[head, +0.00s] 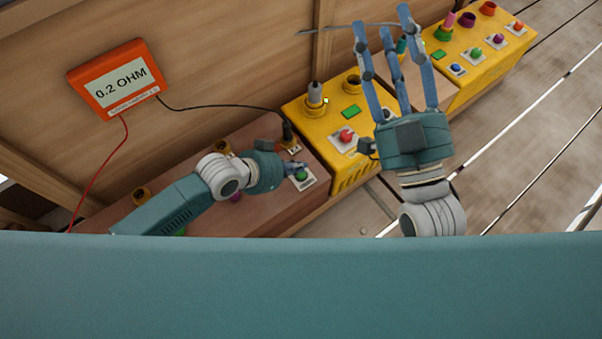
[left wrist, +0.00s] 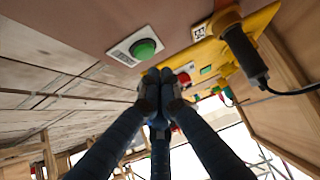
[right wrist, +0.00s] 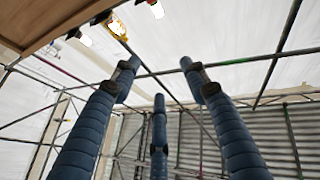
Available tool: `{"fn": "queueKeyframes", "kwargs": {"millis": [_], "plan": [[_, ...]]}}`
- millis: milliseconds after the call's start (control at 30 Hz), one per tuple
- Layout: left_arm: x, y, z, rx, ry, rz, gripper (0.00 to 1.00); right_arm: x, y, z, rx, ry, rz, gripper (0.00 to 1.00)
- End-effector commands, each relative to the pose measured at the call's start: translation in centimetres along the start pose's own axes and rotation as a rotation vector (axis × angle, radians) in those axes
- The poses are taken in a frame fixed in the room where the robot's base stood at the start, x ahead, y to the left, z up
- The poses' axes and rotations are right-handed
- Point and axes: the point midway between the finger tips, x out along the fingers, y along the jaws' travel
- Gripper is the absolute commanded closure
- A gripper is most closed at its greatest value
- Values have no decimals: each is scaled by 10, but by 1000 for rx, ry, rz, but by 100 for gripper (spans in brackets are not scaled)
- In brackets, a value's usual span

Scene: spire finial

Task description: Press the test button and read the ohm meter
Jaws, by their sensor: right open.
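The orange ohm meter (head: 117,80) is on the wooden wall at the left and its display reads "0.2 OHM". A green button (head: 301,176) on a pale plate is on the brown surface; it also shows in the left wrist view (left wrist: 143,48). My left gripper (head: 291,168) has its fingers together, with the tips close to this button; I cannot tell whether they touch it. No plate wording is readable, so which button is the test button is unclear. My right gripper (head: 385,25) is open and empty, raised in front of the yellow box.
A yellow box (head: 350,178) with a red button (head: 346,136) stands right of the brown surface. Another yellow box (head: 480,75) with several buttons is farther right. A black lead (head: 225,107) runs from the meter to a black plug (head: 288,133); a red lead (head: 100,165) hangs left.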

Motion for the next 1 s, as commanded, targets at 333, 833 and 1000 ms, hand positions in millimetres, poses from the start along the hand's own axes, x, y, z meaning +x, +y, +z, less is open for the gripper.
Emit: {"fn": "queueKeyframes", "kwargs": {"millis": [333,833,1000], "plan": [[4,0,4,0,0,1,100,-1,-2,-18,3,82,-4,56],[4,0,4,0,0,1,100,-1,-2,-18,3,82,-4,56],[4,0,4,0,0,0,100,-1,-2,-18,3,82,-4,56]]}}
